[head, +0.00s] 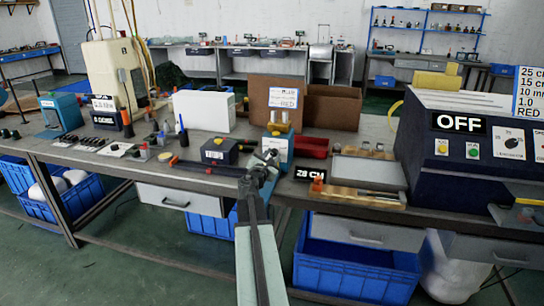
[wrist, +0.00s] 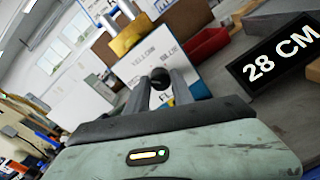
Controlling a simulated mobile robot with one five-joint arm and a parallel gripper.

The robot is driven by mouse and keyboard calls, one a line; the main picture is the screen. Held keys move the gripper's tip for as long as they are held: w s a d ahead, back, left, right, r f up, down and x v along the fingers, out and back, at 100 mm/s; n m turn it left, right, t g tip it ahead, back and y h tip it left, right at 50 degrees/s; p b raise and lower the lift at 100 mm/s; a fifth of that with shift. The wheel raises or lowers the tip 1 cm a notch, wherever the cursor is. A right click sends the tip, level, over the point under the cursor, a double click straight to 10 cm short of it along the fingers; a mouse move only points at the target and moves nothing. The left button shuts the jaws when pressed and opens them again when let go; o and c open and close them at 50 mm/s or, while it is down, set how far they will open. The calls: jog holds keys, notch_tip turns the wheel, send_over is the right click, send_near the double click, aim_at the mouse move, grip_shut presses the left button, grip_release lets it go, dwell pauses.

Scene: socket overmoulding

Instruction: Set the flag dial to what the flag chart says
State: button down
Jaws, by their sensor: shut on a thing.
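The flag dial is a round black knob (wrist: 159,77) on a white face plate (wrist: 140,60) lettered YELLOW and BLUE, partly cut off by my gripper. The pointer's setting cannot be read. A flag chart card (head: 283,98) on the cardboard box has small writing, with RED in red at the bottom.
A black display (head: 317,182) reading 28 CM stands right of my gripper and shows large in the wrist view (wrist: 280,55). A dark box (head: 220,151) stands at left, a red tray (head: 310,147) at right. A machine (head: 470,130) shows OFF. Another list card (head: 529,95) includes RED.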

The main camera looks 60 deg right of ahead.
jog(key=m, duration=0.5)
jog(key=shift+s+y+p, duration=0.15)
jog(key=shift+y+p, duration=0.15)
jog(key=shift+p, duration=0.1)
jog(key=m, duration=0.5)
jog(key=shift+t, duration=0.4)
jog(key=m, duration=0.5)
jog(key=shift+s+t, duration=0.1)
jog(key=shift+t, duration=0.2)
jog(key=shift+f+m+y, duration=0.1)
jog(key=shift+m+y, duration=0.2)
jog(key=shift+m, duration=2)
jog(key=c, duration=1.1)
grip_release()
